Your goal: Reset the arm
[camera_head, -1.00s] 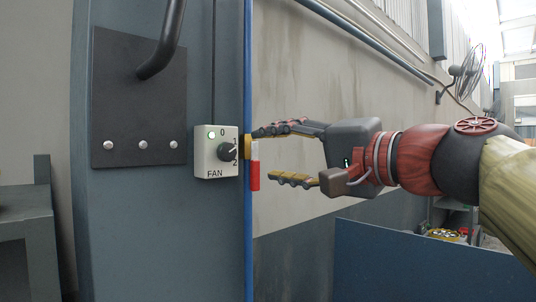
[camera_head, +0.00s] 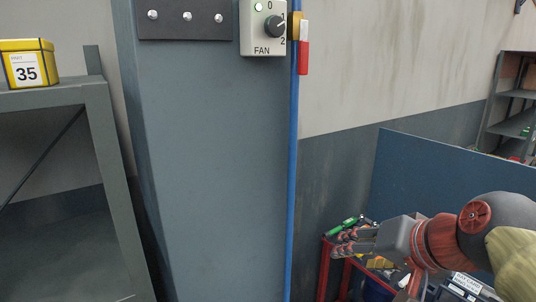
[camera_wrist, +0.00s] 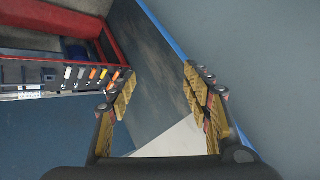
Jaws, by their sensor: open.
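My gripper (camera_head: 350,240) is low at the right in the head view, in front of a red cart and apart from the fan switch. In the wrist view my gripper (camera_wrist: 158,95) shows two spread fingers with yellow pads and nothing between them. The fan switch box (camera_head: 264,28) is at the top of the grey column, with its dial (camera_head: 274,27) pointing towards 1 and a green light lit. My arm reaches in from the lower right.
A blue panel (camera_head: 450,180) stands behind my arm. A red cart (camera_head: 325,265) holding tools is beneath and behind my gripper. The grey column (camera_head: 215,170) with a blue edge is to the left. A yellow box (camera_head: 28,62) marked 35 sits on a grey stand (camera_head: 60,97).

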